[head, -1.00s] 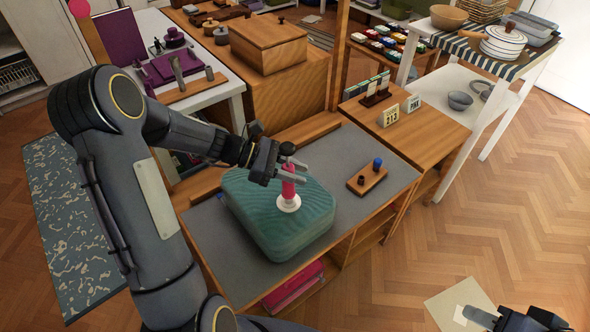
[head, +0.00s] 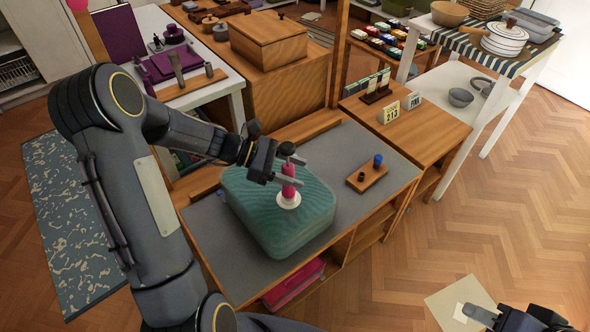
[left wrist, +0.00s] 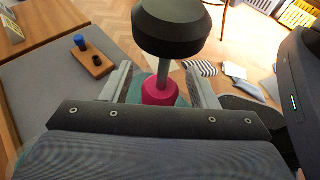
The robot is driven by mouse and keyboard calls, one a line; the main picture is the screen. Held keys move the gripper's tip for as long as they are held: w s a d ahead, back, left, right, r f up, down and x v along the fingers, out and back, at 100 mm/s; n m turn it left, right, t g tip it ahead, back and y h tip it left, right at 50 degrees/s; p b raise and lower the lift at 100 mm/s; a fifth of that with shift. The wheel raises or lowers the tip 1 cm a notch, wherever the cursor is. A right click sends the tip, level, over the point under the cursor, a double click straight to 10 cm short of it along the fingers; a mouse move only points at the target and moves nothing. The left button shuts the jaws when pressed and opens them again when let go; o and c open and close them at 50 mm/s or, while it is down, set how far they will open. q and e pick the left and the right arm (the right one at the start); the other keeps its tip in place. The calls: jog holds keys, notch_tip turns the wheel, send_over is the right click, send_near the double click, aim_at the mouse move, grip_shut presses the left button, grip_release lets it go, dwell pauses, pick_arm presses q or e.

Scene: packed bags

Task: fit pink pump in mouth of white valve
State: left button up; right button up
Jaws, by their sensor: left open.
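The pink pump (head: 288,184) stands upright on the white valve (head: 289,202), on top of the teal packed bag (head: 262,214). Its dark knob and grey rod show above the pink body in the left wrist view (left wrist: 160,90). The pump's lower end meets the valve; I cannot tell how deep it sits in the mouth. My left gripper (head: 290,172) is open, with its fingers on either side of the pump. My right gripper (head: 492,317) is at the lower right, away from the bag; its jaw state is unclear.
The bag lies on a grey-topped wooden bench (head: 345,150). A small wooden block with a blue knob (head: 368,175) sits to its right. Number signs (head: 390,113) stand on the wooden cabinet behind.

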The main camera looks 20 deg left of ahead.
pick_arm(q)
jog(key=v, duration=0.7)
jog(key=shift+a+p, duration=0.2)
jog(key=shift+p, duration=0.1)
pick_arm(e)
jog(key=shift+r, duration=0.35)
pick_arm(q)
jog(key=shift+s, duration=0.15)
